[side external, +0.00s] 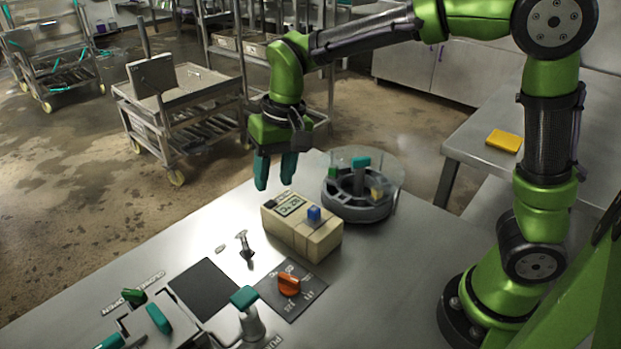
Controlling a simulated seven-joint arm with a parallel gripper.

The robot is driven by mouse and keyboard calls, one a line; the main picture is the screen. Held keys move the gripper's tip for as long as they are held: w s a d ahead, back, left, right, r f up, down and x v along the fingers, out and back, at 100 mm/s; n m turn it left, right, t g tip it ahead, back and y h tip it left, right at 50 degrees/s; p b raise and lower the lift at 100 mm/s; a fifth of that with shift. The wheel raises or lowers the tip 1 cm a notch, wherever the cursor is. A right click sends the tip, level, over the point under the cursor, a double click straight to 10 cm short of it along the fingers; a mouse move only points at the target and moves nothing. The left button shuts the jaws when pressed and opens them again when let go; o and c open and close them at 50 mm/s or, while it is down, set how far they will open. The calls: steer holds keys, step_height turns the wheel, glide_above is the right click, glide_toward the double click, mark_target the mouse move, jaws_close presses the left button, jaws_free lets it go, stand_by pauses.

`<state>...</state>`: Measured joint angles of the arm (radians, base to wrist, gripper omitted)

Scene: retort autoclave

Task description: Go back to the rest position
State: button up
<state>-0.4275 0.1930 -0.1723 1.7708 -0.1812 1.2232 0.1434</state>
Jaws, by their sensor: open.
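My gripper (275,171) hangs from the green and black arm at the upper middle of the side external view. Its two teal fingers point down and stand apart, with nothing between them. It is above the back edge of the steel table (120,262), behind and a little left of the beige box (300,232). The fingers look clear of the box and the table, though the exact height is hard to tell.
A round grey holder with a clear rim (358,207) stands right of the box. Nearer are an orange knob (289,284), a small metal lever (245,245), a teal-topped handle (246,299) and a green knob (133,295). A steel cart (190,92) stands behind the table.

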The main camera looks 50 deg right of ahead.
steer(key=s+d+r+t, duration=0.2)
steer(key=s+d+t, duration=0.1)
steer(key=s+d, duration=0.2)
steer(key=s+d+r+t, duration=0.3)
steer(key=s+d, duration=0.2)
steer(key=s, duration=0.5)
steer(key=shift+s+m, duration=0.25)
steer(key=shift+m, duration=0.05)
